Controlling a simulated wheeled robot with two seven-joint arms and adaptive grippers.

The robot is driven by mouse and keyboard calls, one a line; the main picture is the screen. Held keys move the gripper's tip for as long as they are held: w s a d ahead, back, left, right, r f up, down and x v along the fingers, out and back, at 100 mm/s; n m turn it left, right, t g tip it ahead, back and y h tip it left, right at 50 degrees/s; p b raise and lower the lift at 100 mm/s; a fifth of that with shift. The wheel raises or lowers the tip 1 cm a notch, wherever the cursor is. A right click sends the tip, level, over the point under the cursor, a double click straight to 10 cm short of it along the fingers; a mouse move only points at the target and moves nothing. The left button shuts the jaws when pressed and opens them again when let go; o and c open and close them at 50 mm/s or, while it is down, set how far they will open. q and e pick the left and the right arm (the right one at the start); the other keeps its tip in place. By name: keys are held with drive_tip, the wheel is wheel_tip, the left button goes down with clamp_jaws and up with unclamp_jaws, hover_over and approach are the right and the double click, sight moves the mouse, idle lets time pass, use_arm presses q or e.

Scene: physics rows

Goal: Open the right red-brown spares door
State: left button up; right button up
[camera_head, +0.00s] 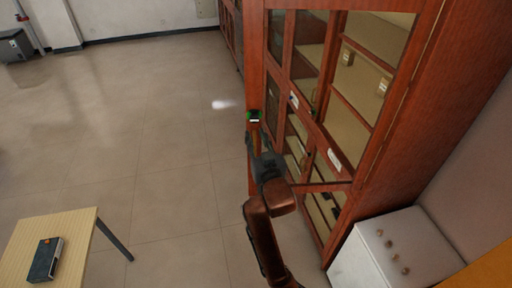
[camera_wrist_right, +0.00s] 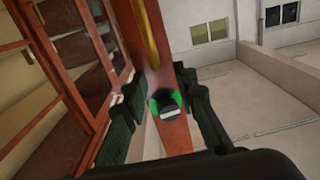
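The right red-brown spares door (camera_head: 256,60) appears swung out from the tall red-brown cabinet. Its near frame strip runs down the picture, and the cabinet's inside shows through the glass. A black fitting with a green rim (camera_head: 254,116) sits on this strip. The strip (camera_wrist_right: 177,135) and fitting (camera_wrist_right: 166,103) also show in the right wrist view. My right gripper (camera_head: 259,138) is at the strip, just below the fitting. Its fingers (camera_wrist_right: 165,115) are spread, one on each side of the strip, with visible gaps. Contact is unclear. My left gripper is out of view.
The cabinet side (camera_head: 445,90) stands at right. A white box-like unit (camera_head: 385,250) stands at its foot, close to my right arm. A wooden table (camera_head: 30,240) with a dark device (camera_head: 46,260) is at lower left. The floor (camera_head: 150,130) left of the door is clear.

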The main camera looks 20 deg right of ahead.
wheel_tip(320, 180, up, 4)
idle(0.7)
